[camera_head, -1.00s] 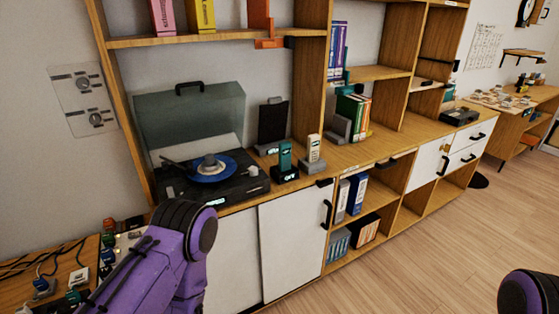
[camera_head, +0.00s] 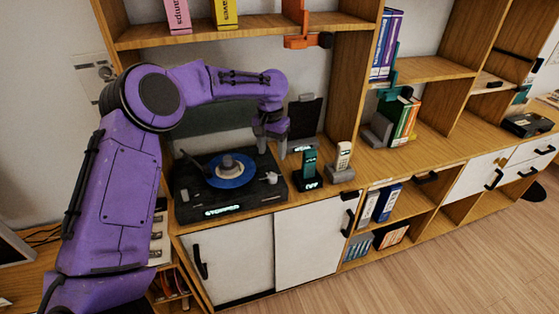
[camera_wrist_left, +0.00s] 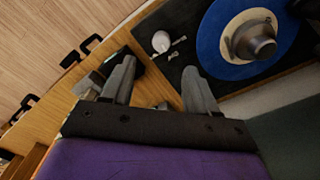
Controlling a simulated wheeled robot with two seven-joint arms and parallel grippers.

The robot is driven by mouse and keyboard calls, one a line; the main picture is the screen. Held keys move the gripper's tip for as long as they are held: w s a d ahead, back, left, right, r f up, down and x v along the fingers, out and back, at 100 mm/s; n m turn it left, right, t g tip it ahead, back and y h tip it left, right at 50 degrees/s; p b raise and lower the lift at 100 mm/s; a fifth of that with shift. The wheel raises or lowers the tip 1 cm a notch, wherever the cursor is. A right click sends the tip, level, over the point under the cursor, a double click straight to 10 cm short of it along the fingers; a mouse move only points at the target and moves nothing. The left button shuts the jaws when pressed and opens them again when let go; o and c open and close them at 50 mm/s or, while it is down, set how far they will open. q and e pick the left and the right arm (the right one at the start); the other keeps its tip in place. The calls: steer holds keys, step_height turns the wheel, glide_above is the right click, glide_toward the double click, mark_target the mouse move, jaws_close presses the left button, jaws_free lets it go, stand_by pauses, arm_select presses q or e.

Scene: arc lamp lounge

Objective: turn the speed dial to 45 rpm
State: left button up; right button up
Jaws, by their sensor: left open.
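The record player (camera_head: 190,205) sits on the wooden cabinet top, with a display reading "STOPPED" on its front. A blue record (camera_head: 231,177) with a grey hub lies on it; both also show in the left wrist view (camera_wrist_left: 222,58). The pale speed dial (camera_head: 272,179) is at the right of its top; in the left wrist view the dial (camera_wrist_left: 161,41) appears as a round knob beside small marks. My left gripper (camera_head: 270,147) is open and empty above the player's right back side, apart from the dial. In the left wrist view its fingers (camera_wrist_left: 160,75) point toward the dial. My right gripper is out of view.
Two upright handsets, one teal (camera_head: 309,165) and one cream (camera_head: 343,158), stand close right of the player. A dark upright panel (camera_head: 305,118) is behind them. The raised lid (camera_head: 200,142) is behind the record, partly hidden by my arm. A shelf (camera_head: 250,32) hangs above.

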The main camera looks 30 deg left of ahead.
mark_target(272, 176)
arm_select(q)
steer(key=shift+w+a+f, duration=0.1)
steer(key=shift+w+f, duration=0.15)
steer(key=shift+f, duration=0.35)
steer(key=shift+w+a+f, duration=0.1)
steer(key=shift+w+f, duration=0.15)
steer(key=shift+f, duration=0.35)
steer(key=f, duration=0.2)
steer(key=f+p, duration=0.1)
steer(key=f, duration=0.4)
steer(key=shift+s+f, duration=0.2)
steer(key=shift+s, duration=0.15)
steer(key=shift+w+f, duration=0.1)
steer(key=shift+f, duration=0.2)
steer(key=shift+s+d+r, duration=0.1)
steer(key=shift+s+r, duration=0.05)
steer(key=shift+s, duration=0.05)
steer(key=shift+c, duration=0.6)
steer(key=c, duration=0.9)
